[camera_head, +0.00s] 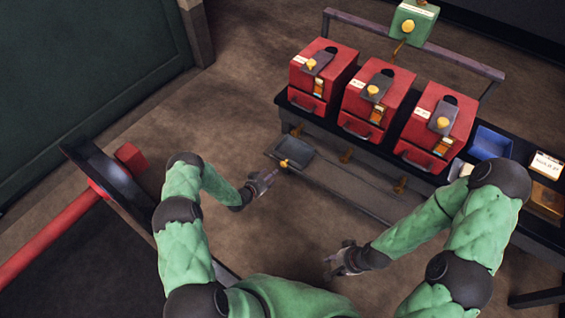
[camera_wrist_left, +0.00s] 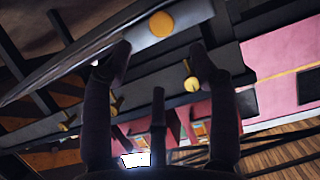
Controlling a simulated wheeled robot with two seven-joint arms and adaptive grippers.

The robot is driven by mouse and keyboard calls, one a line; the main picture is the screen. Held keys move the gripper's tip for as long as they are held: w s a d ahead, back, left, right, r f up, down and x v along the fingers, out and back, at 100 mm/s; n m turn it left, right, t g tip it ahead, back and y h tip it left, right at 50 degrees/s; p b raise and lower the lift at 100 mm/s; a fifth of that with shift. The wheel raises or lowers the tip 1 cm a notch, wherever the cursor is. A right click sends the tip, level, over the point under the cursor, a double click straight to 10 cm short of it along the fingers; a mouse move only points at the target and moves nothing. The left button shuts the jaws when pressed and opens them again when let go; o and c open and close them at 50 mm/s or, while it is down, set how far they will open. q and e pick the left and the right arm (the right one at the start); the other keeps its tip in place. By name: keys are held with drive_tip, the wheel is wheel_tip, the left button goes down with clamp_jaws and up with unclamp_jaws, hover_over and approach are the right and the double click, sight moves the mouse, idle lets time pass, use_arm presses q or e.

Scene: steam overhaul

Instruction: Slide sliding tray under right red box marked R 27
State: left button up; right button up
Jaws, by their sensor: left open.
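The sliding tray (camera_head: 297,149) is a dark, shallow tray with a yellow knob (camera_head: 284,163) at its front. It sits on a low rail under the left red box (camera_head: 322,70). The right red box (camera_head: 438,125) is at the right end of the row of three; its label is too small to read. My left gripper (camera_head: 270,181) is open and empty, just in front of the tray's knob. In the left wrist view the knob (camera_wrist_left: 161,24) shows beyond and between the spread fingertips, apart from them. My right gripper (camera_head: 328,268) looks open and empty over the floor.
The rail (camera_head: 345,195) runs right from the tray, below the bench, with brass fittings (camera_head: 346,156) above it. The middle red box (camera_head: 375,95) stands between the other two. The floor before the rail is clear.

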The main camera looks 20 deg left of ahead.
sight(283, 164)
use_arm(q)
drive_tip(key=b+x, duration=0.4)
drive_tip(key=x, duration=0.6)
drive_tip(key=shift+a, duration=0.15)
drive_tip(key=shift+w+f+b, duration=0.1)
drive_tip(key=shift+w+b, duration=0.25)
drive_tip(key=shift+w, duration=0.15)
clamp_jaws()
